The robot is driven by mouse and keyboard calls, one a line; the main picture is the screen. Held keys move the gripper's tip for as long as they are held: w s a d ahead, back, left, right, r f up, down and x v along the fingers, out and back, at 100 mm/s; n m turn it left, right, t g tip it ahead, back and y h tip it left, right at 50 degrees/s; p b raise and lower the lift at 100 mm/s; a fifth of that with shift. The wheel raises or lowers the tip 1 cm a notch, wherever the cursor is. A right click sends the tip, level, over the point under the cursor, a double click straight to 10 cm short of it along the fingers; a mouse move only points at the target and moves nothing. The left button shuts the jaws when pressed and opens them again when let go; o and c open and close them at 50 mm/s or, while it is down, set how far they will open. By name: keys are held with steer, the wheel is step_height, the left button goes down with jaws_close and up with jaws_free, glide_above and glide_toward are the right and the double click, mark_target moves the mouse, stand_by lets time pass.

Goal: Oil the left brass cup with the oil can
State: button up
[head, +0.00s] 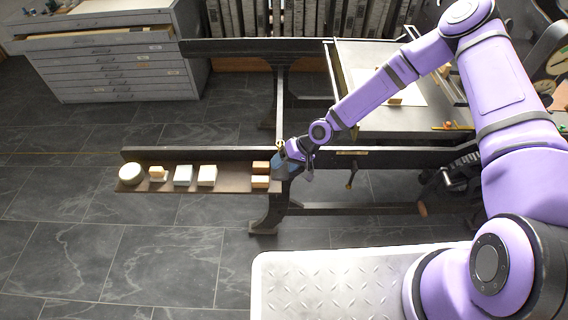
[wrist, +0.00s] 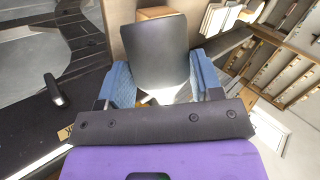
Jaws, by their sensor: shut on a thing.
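My gripper (head: 284,162) is at the right end of the brown shelf, beside the stacked wooden blocks. In the wrist view its blue fingers (wrist: 157,88) are shut on a dark grey, rounded body, which I take to be the oil can (wrist: 155,50). A pale, shiny part shows at its lower end. In the head view the can is mostly hidden by my gripper, and I cannot tell whether it touches the shelf. I cannot make out the left brass cup for certain in either view.
The shelf (head: 222,188) also holds a round pale tub (head: 131,174), pale blocks (head: 183,175) and wooden blocks (head: 261,181). Behind it runs a dark rail (head: 210,154) of the press frame. A press bed (head: 375,118) stands at the back right, a flat-file cabinet (head: 120,72) at the back left.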

steer(key=shift+r, duration=0.15)
stand_by(0.3)
steer(key=r+t, duration=0.1)
steer(key=n+t, duration=0.1)
steer(key=shift+s+r+t, duration=0.1)
steer(key=shift+r+t, duration=0.3)
step_height(320, 180, up, 3)
steer(key=n+t, duration=0.2)
steer(key=t, duration=0.2)
steer(key=shift+s+r+n+t+y, duration=0.3)
steer(key=shift+s+r+n+t, duration=0.35)
steer(key=shift+s+t, duration=0.3)
steer(key=shift+s+r+n+t, duration=0.45)
steer(key=shift+s+r+t, duration=0.4)
steer(key=shift+s+t, duration=0.15)
